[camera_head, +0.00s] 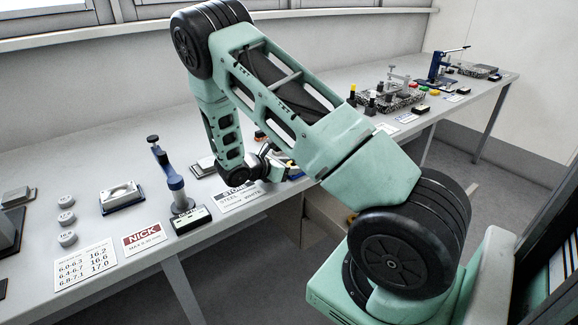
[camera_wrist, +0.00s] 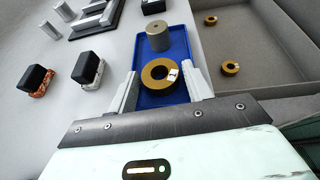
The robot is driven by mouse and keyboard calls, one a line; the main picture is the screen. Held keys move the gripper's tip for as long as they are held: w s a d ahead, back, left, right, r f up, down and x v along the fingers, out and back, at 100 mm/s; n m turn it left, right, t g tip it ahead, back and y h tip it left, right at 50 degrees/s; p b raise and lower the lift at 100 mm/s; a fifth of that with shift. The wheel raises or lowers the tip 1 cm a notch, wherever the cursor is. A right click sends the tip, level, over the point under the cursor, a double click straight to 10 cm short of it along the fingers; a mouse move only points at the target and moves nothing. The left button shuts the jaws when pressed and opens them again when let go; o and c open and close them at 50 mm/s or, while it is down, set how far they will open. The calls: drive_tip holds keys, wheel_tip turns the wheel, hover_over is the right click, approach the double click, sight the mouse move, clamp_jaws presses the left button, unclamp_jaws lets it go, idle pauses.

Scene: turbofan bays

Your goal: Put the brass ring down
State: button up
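The brass ring (camera_wrist: 148,75) lies flat over the blue tray (camera_wrist: 180,38) in the wrist view, with a small pale tag on its right side. My gripper (camera_wrist: 160,69) is open, with one finger on each side of the ring and a narrow gap showing at both sides. The ring appears to rest on the tray floor, though its underside is hidden. A grey metal cylinder (camera_wrist: 159,38) stands in the tray just beyond the ring. In the head view my arm hides the ring and most of the gripper.
Two more brass rings, one nearer (camera_wrist: 231,67) and one farther (camera_wrist: 210,20), lie in a grey bin (camera_wrist: 268,50) right of the tray. Black-topped blocks (camera_wrist: 88,66) stand left. In the head view, a blue-grey upright tool (camera_head: 174,180) and a NICK card (camera_head: 144,238) are on the bench.

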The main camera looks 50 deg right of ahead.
drive_tip(key=shift+r, duration=0.1)
drive_tip(key=shift+a+r, duration=0.15)
drive_tip(key=b+v, duration=0.1)
drive_tip(key=v, duration=1)
drive_tip(key=shift+w+a+b, duration=0.1)
drive_tip(key=shift+b, duration=0.25)
drive_tip(key=s+a+r+m+y, duration=0.3)
drive_tip(key=s+a, duration=0.5)
drive_tip(key=a, duration=0.3)
drive_tip(key=s+a+r+m+t+y, duration=0.1)
drive_tip(key=s+a+r+m+y, duration=0.1)
drive_tip(key=s+a+y, duration=0.4)
drive_tip(key=s+a+r+m+t+y, duration=0.1)
drive_tip(key=s+a+r+m+y, duration=0.2)
drive_tip(key=s+a, duration=0.8)
drive_tip(key=a+r+y, duration=0.1)
drive_tip(key=a, duration=0.4)
drive_tip(key=shift+a+r+m+y, duration=0.25)
drive_tip(key=shift+r+m+y, duration=0.05)
drive_tip(key=shift+r+y, duration=0.1)
drive_tip(key=shift+d, duration=0.1)
